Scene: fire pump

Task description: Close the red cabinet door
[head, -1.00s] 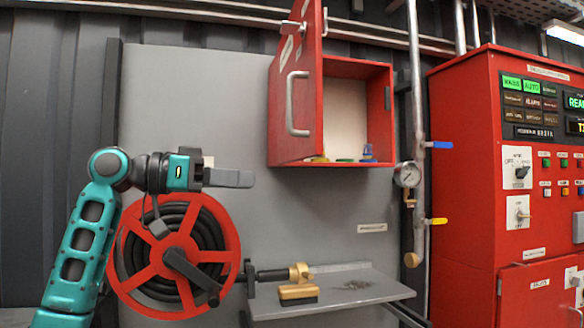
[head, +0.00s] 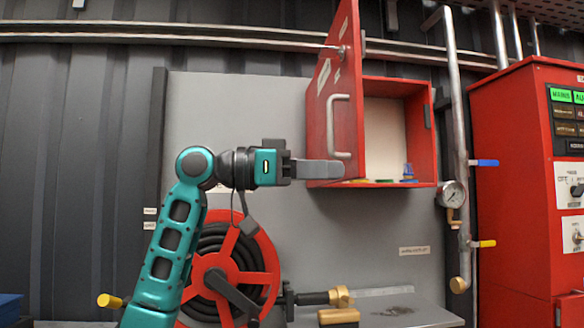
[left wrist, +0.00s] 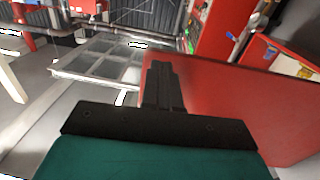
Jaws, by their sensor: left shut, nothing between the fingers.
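The red cabinet (head: 432,130) hangs on the grey wall panel, its inside showing. Its red door (head: 335,115) stands open, swung out on the left side, with a silver bar handle (head: 338,125) on its face. My left gripper (head: 338,170) is shut and empty, pointing right, and overlaps the door's lower part below the handle in the head view. I cannot tell whether it touches. In the left wrist view the shut fingers (left wrist: 165,85) lie beside the red door panel (left wrist: 230,105). My right gripper is not in view.
A red hose reel (head: 262,250) is below my left arm. A grey shelf (head: 420,312) with brass fittings (head: 340,298) is under the cabinet. A pipe with a gauge (head: 452,194) runs right of the cabinet, then a red control panel (head: 515,170).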

